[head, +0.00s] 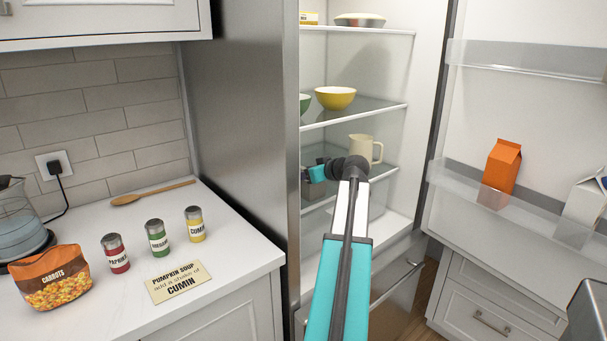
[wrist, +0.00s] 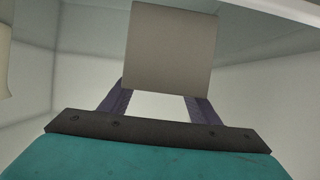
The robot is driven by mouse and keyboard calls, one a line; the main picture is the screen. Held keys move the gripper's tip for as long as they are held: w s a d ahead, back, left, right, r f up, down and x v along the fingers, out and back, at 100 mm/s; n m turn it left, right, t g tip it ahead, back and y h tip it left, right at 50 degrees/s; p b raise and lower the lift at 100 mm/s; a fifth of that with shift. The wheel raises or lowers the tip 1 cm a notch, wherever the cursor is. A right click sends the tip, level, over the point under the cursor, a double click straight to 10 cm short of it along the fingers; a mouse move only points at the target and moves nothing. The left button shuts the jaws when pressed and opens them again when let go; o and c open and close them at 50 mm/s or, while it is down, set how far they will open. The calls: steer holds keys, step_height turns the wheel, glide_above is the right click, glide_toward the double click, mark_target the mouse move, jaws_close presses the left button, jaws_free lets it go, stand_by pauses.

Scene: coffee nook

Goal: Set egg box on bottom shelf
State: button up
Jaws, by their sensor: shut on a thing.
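A plain grey-brown box, which I take to be the egg box (wrist: 172,48), sits between the two fingers of my gripper (wrist: 158,98) in the wrist view. The gripper is shut on it. In the head view my gripper (head: 309,174) reaches inside the open fridge, left of the cream jug, near the lowest glass shelf (head: 391,172). Only a small grey part of the box (head: 309,188) shows there, partly hidden by my arm and the fridge side. I cannot tell whether the box touches a shelf.
A cream jug (head: 366,149) stands on the lowest glass shelf. The open door holds an orange carton (head: 501,165) and a white carton (head: 585,208). The steel fridge side (head: 240,110) borders the left.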

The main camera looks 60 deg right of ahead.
steer(key=o, duration=1.3)
steer(key=shift+r, duration=0.15)
steer(key=v, duration=1.2)
